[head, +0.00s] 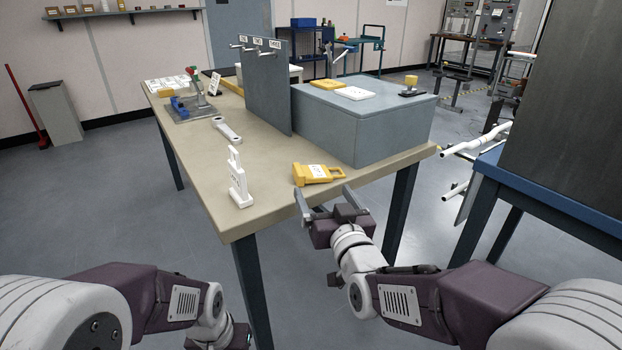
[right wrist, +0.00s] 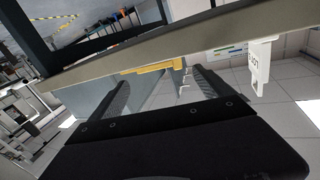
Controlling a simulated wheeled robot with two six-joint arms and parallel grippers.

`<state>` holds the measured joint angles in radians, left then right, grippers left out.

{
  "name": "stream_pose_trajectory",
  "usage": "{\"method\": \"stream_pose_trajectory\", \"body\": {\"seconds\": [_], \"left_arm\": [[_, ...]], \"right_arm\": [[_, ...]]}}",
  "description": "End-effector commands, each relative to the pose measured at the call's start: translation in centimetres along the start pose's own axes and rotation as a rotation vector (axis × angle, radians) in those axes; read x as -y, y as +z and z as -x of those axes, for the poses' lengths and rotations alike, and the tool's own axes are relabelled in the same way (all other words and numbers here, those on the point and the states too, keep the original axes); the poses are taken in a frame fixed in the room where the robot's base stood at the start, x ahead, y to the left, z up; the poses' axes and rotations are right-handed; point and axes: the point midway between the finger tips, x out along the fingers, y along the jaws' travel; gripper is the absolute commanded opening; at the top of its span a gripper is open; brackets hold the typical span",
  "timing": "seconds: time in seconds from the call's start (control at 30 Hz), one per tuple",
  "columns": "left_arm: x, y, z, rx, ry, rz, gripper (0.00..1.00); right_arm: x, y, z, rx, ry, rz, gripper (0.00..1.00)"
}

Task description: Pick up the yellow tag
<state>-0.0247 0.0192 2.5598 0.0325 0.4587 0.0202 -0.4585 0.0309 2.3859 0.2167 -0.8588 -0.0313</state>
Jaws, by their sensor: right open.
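The yellow tag (head: 317,174) lies flat near the front edge of the beige table (head: 226,222), with a white printed label and a loop handle at its right end. My right gripper (head: 326,197) is just in front of that edge, open and empty, with its fingers pointing toward the tag and not touching it. In the right wrist view the tag (right wrist: 158,67) shows edge-on beyond the table edge, between the open fingers (right wrist: 162,79). Part of my left gripper (head: 235,336) shows low in the head view, below the table; its jaws are not clear.
A blue-framed bench (head: 540,195) stands at the right.

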Motion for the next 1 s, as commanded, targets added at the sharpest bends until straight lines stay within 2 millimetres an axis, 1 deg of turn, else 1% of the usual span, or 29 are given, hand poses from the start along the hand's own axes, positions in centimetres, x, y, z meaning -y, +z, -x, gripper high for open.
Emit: {"method": "stream_pose_trajectory", "body": {"seconds": [0.07, 0.23, 0.33, 0.43, 0.6, 0.67, 0.7, 0.77, 0.8, 0.9, 1.0], "left_arm": [[0.0, 0.0, -0.2, 0.0, 0.0, 0.0, 0.38], [0.0, 0.2, -1.7, 0.0, 0.0, 0.0, 0.38], [0.0, 0.2, -1.8, 0.0, 0.0, 0.0, 0.38], [0.0, 0.2, -1.8, 0.0, 0.0, 0.0, 0.38], [0.0, 0.2, -1.7, 0.0, 0.0, 0.0, 0.38], [0.0, 0.2, -1.7, 0.0, 0.0, 0.0, 0.38], [0.0, 0.2, -1.7, 0.0, 0.0, 0.0, 0.38], [0.0, 0.2, -1.7, 0.0, 0.0, 0.0, 0.38], [0.0, 0.2, -1.7, 0.0, 0.0, 0.0, 0.38], [0.0, 0.2, -1.7, 0.0, 0.0, 0.0, 0.38], [0.0, 0.2, -1.7, 0.0, 0.0, 0.0, 0.38]], "right_arm": [[0.0, 0.1, -0.3, 0.0, 0.0, 0.0, 0.91], [-0.3, 0.5, -3.3, -0.001, 0.002, 0.0, 0.91], [-0.2, 0.2, -4.7, 0.001, 0.0, 0.0, 0.91], [-0.2, 0.1, -5.2, 0.001, 0.0, 0.0, 0.91], [-0.2, 0.0, -5.2, 0.001, 0.0, 0.0, 0.91], [-0.2, 0.0, -5.2, 0.001, 0.0, 0.0, 0.74], [-0.2, 0.0, -5.2, 0.001, 0.0, 0.0, 0.63], [-0.2, 0.0, -5.2, 0.001, 0.0, 0.0, 0.46], [-0.2, 0.0, -5.1, 0.001, 0.0, 0.0, 0.35], [-0.2, 0.0, -5.1, 0.001, 0.0, 0.0, 0.1], [-0.2, 0.0, -5.1, 0.001, 0.0, 0.0, 0.1]]}}
